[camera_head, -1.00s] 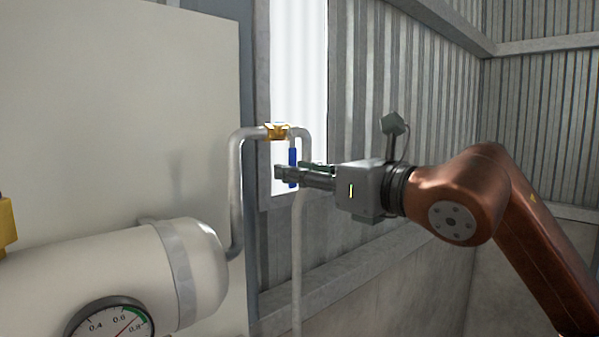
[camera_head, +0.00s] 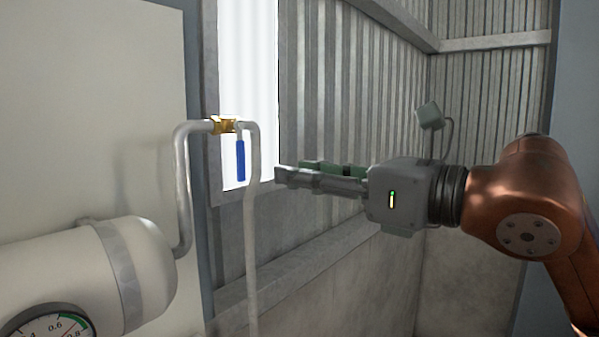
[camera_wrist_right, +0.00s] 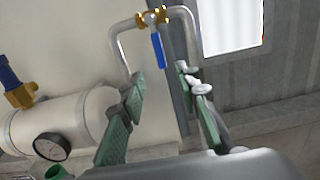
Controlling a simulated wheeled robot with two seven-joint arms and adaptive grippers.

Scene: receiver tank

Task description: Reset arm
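My right arm (camera_head: 540,205) comes in from the right in the head view. Its gripper (camera_head: 290,178) points left and is right of the pipe, apart from the blue valve handle. In the right wrist view the green-padded fingers (camera_wrist_right: 158,90) are spread with nothing between them, so the gripper is open. The blue handle (camera_head: 240,160) hangs down from a brass valve (camera_head: 223,125). The handle also shows in the right wrist view (camera_wrist_right: 158,50), beyond the fingertips. My left gripper is not in view.
A cream tank (camera_head: 140,265) with a gauge (camera_head: 50,325) stands at the lower left. A grey pipe (camera_head: 182,190) rises from it to the valve. Corrugated wall (camera_head: 340,90) and a bright window (camera_head: 250,60) are behind. Another blue handle (camera_wrist_right: 8,75) shows at the wrist view's left edge.

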